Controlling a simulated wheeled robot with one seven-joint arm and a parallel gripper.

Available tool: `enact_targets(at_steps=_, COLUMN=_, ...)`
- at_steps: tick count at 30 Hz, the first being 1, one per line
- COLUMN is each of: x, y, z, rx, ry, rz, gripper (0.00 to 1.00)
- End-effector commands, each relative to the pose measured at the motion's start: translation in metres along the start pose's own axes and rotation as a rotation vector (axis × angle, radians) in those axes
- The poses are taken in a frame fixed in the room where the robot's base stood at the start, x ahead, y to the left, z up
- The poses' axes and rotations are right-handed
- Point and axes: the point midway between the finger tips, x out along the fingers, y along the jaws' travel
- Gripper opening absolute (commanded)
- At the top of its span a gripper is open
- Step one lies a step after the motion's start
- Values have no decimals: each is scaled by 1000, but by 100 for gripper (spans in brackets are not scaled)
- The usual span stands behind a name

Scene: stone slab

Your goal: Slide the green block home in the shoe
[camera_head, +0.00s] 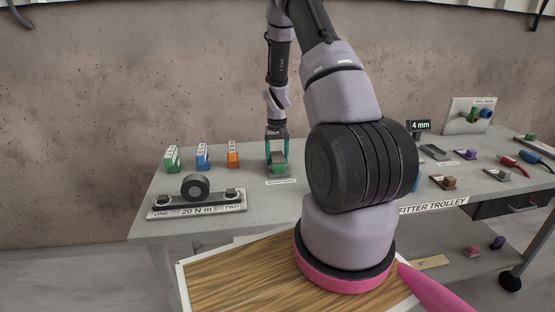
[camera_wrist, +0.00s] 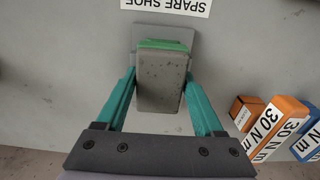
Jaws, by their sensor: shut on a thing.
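My gripper (camera_head: 277,160) reaches down to the bench, with teal fingers on both sides of a block. In the wrist view, my gripper (camera_wrist: 160,78) is shut on this green block (camera_wrist: 165,44), which shows a speckled grey-brown face and a green edge at its far end. The green block (camera_head: 281,170) also shows low between the fingers in the head view. A flat grey plate, seemingly the shoe (camera_wrist: 196,36), lies under or around the block, beside a label reading SPARE SHOE (camera_wrist: 167,5). Whether the block is seated in it cannot be told.
Green (camera_head: 172,158), blue (camera_head: 203,156) and orange (camera_head: 233,150) labelled blocks stand left of my gripper. A 20 N m fixture (camera_head: 197,208) with a dark roller sits at the front left. Small coloured parts and a 4 mm display (camera_head: 420,126) are at the right.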

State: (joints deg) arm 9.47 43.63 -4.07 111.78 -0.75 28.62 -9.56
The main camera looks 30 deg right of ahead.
Motion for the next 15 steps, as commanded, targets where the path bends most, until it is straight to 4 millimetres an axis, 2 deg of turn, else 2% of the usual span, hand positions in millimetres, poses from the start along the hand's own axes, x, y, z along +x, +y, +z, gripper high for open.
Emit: enact_targets(at_steps=15, x=0, y=0, z=-13, rx=0, ry=0, rz=0, gripper=0)
